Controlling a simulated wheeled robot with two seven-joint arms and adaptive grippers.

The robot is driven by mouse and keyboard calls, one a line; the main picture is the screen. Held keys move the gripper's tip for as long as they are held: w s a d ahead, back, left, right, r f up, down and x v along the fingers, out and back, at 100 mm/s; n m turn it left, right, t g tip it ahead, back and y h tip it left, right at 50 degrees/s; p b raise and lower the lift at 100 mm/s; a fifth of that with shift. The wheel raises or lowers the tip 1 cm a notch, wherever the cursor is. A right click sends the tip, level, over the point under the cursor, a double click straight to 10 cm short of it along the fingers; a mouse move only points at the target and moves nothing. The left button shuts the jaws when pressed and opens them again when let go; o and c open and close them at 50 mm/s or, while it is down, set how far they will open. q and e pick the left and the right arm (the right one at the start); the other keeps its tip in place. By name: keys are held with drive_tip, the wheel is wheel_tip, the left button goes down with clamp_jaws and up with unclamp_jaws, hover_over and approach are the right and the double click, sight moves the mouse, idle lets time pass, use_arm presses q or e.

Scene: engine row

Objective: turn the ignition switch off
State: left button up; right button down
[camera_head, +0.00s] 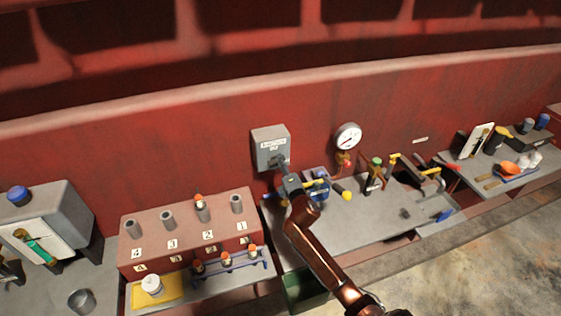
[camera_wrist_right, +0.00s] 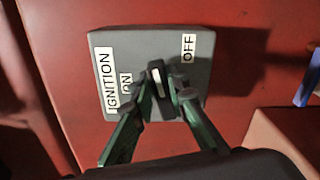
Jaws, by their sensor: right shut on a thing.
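The ignition switch is a grey box (camera_head: 270,141) on the red wall in the head view. In the right wrist view the box (camera_wrist_right: 108,45) carries the labels IGNITION, ON and OFF. Its black knob (camera_wrist_right: 157,78) has a pale mark and sits between the ON and OFF labels. My right gripper (camera_wrist_right: 160,92) is shut on the knob, one finger on each side; in the head view the gripper (camera_head: 282,168) covers the box's lower part. The exact direction of the knob's pointer is hard to tell. My left gripper is not in view.
A round gauge (camera_head: 348,136) hangs on the wall right of the switch. Below is a grey bench (camera_head: 345,225) with tools and a blue vice-like item. A red block (camera_head: 185,236) with numbered sockets stands at left. The wall around the switch is mostly clear.

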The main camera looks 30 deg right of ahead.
drive_tip(key=shift+f+m, duration=0.15)
drive_tip(key=shift+m, duration=0.6)
drive_tip(key=shift+f+m, duration=0.15)
drive_tip(key=shift+m, duration=0.6)
drive_tip(key=c, duration=1.9)
unclamp_jaws()
drive_tip(key=v, duration=1.2)
